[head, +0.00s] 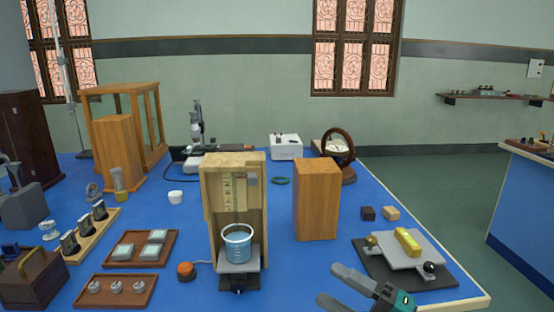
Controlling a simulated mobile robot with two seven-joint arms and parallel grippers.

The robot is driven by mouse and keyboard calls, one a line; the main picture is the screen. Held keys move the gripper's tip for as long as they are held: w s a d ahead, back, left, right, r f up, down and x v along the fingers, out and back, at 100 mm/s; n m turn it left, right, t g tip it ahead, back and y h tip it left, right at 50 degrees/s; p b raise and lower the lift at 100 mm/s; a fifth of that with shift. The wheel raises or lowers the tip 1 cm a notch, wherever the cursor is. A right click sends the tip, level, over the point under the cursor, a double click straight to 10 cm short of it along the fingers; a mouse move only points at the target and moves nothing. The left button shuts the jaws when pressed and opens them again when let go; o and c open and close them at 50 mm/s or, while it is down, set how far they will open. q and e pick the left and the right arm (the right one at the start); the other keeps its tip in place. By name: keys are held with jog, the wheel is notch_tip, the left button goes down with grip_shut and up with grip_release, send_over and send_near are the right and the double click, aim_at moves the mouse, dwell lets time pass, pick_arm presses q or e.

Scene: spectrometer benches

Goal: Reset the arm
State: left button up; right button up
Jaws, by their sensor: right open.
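My right gripper (330,284) is at the bottom of the head view, right of centre. Its two grey fingers point to the left and are spread apart, with nothing between them. It is in front of the blue-topped bench's near right part, left of and nearer than a dark board (378,266) that carries a pale plate with a yellow block (407,241). The rest of the right arm is mostly cut off by the bottom edge. My left gripper does not show.
A wooden stand with a glass beaker (238,243) is left of the gripper. A tall wooden block (316,200) stands behind it. Trays and instruments crowd the bench's left side. Bare blue bench top (300,262) lies between stand and gripper.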

jog(key=s+d+f+m+t+h+p, duration=0.1)
jog(key=s+d+f+m+t+h, duration=0.15)
jog(key=f+m+h, duration=0.5)
jog(key=s+d+f+m+t+h+p, duration=0.1)
jog(key=d+f+m+t+h, duration=0.25)
jog(key=m, duration=0.65)
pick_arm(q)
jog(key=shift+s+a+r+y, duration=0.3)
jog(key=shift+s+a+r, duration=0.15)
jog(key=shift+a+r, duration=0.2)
pick_arm(e)
jog(key=s+d+f+m+g+h, duration=0.1)
jog(key=s+f+m+g+h, duration=0.3)
jog(key=s+f, duration=0.7)
jog(key=m+g, duration=0.2)
jog(key=shift+d+f+g, duration=0.2)
jog(key=shift+f+g, duration=0.05)
jog(key=shift+g, duration=0.05)
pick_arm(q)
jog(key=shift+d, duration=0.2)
pick_arm(e)
jog(key=shift+m, duration=0.25)
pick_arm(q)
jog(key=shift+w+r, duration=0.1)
